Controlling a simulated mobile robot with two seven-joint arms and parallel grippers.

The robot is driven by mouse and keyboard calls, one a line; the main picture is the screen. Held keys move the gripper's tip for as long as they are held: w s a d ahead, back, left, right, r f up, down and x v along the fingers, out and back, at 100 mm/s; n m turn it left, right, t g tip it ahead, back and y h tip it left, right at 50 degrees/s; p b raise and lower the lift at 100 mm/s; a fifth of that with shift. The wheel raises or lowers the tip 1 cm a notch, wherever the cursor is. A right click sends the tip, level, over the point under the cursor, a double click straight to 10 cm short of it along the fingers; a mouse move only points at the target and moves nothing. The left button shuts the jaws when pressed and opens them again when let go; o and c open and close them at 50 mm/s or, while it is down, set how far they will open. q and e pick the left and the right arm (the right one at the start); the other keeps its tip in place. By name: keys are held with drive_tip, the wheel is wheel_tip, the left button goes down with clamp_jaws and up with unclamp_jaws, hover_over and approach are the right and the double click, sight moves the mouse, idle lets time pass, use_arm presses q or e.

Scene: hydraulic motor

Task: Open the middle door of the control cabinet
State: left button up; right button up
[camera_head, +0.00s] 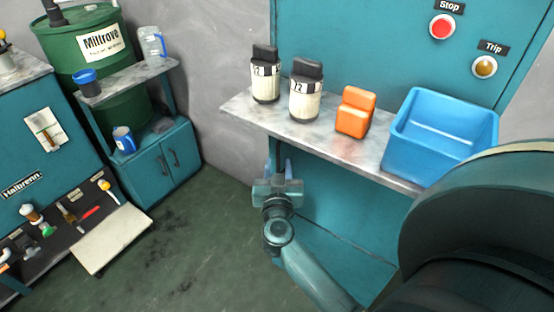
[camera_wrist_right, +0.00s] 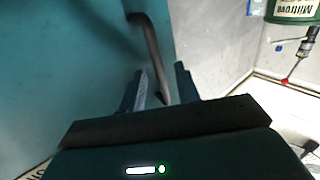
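The control cabinet (camera_head: 375,40) is teal, with Stop and Trip buttons on its upper front. A lower teal panel (camera_head: 330,240) shows under its shelf; I cannot tell for sure which door this is. In the right wrist view a dark bar handle (camera_wrist_right: 150,50) stands on a teal door face (camera_wrist_right: 70,50) near its right edge. My right gripper (camera_head: 278,172) is below the shelf's left end. In the wrist view its fingers (camera_wrist_right: 163,88) are apart, with the handle's lower end between them; contact is not clear. My left gripper is out of view.
The marble shelf (camera_head: 235,108) juts out above my right gripper, carrying two labelled bottles (camera_head: 305,98), an orange block (camera_head: 355,112) and a blue bin (camera_head: 430,165). A workbench (camera_head: 40,170) and small teal cupboard (camera_head: 165,165) stand left. The floor (camera_head: 200,240) between is clear.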

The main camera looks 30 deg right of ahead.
drive_tip(key=shift+w+d, duration=0.3)
drive_tip(key=shift+w, duration=0.15)
drive_tip(key=shift+c, duration=0.2)
clamp_jaws()
